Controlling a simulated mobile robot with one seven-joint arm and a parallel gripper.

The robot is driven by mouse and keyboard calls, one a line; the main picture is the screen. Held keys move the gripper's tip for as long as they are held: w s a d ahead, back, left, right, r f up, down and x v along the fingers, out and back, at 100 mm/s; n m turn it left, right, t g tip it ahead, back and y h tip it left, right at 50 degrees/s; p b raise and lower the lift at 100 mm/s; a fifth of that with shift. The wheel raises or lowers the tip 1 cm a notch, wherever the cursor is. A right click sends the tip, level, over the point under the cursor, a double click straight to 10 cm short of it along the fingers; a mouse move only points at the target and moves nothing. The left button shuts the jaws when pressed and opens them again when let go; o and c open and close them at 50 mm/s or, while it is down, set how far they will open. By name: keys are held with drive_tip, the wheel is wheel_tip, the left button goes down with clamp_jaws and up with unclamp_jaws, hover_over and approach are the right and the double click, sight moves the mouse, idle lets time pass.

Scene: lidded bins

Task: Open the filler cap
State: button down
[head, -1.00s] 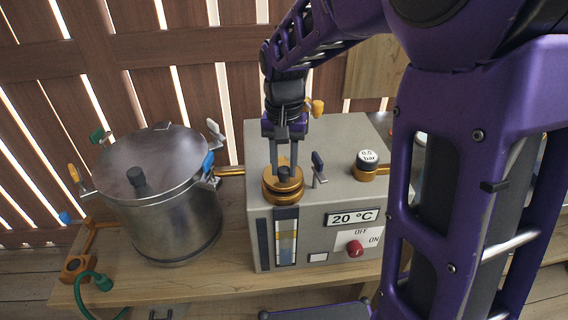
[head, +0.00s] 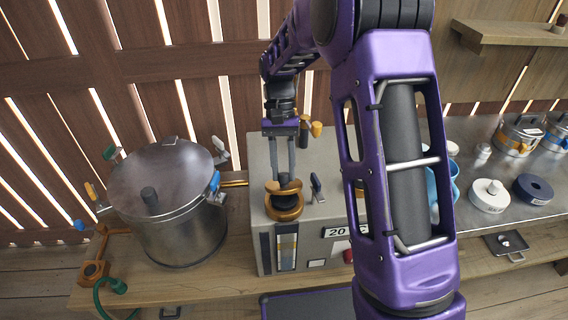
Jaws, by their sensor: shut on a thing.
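The filler cap (head: 291,187) is a brass disc with a dark knob, on the top front of the grey machine box (head: 262,160). Below it is the brass filler collar (head: 284,209). A dark gap shows between cap and collar, so the cap looks raised a little above it. My gripper (head: 284,178) points down from above with its two long grey fingers around the cap's knob, shut on it. The fingertips partly hide the knob. I cannot tell whether the cap still touches the collar on its far side.
A steel pot (head: 178,225) with a clamped lid stands left of the box. A small dark lever (head: 317,188) stands close right of the cap. My arm hides the box's right side. A steel counter (head: 440,220) at right holds several containers.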

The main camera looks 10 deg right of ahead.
drive_tip(key=shift+w+r+g, duration=0.2)
drive_tip(key=shift+w+g, duration=0.25)
drive_tip(key=shift+g, duration=0.15)
drive_tip(key=shift+w+r+g, duration=0.15)
drive_tip(key=shift+w+g, duration=0.3)
drive_tip(key=shift+g, duration=0.15)
drive_tip(key=c, duration=0.6)
unclamp_jaws()
drive_tip(key=shift+v, duration=3.8)
